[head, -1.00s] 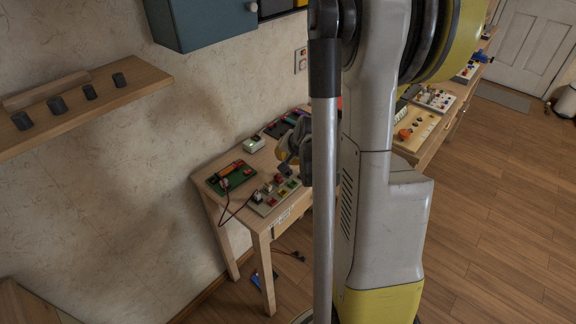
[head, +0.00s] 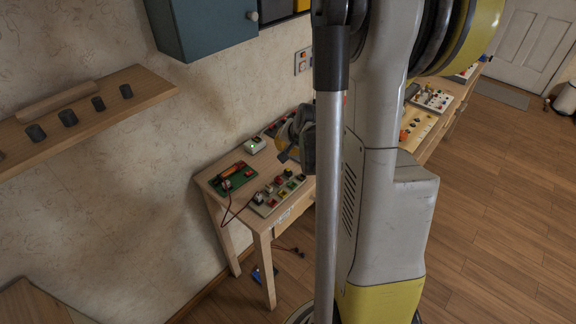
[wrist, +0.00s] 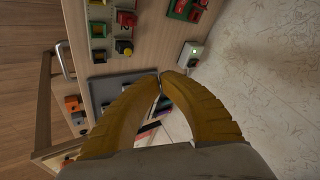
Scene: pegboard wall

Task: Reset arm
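My gripper (wrist: 161,77) shows in the wrist view as two yellow ribbed fingers. Their tips meet and nothing is seen between them. In the head view my gripper (head: 283,134) is partly hidden behind my arm and appears above the wooden table (head: 208,187) beside the wall. In the wrist view the table top (wrist: 150,52) lies beyond the fingertips, and the fingers look clear of the things on it.
The table holds a green board (head: 238,181), a button panel (head: 265,207) and a white box (head: 254,145). A wall shelf (head: 100,108) with dark pegs is at left, a blue cabinet (head: 205,28) above. Cables hang at the table front.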

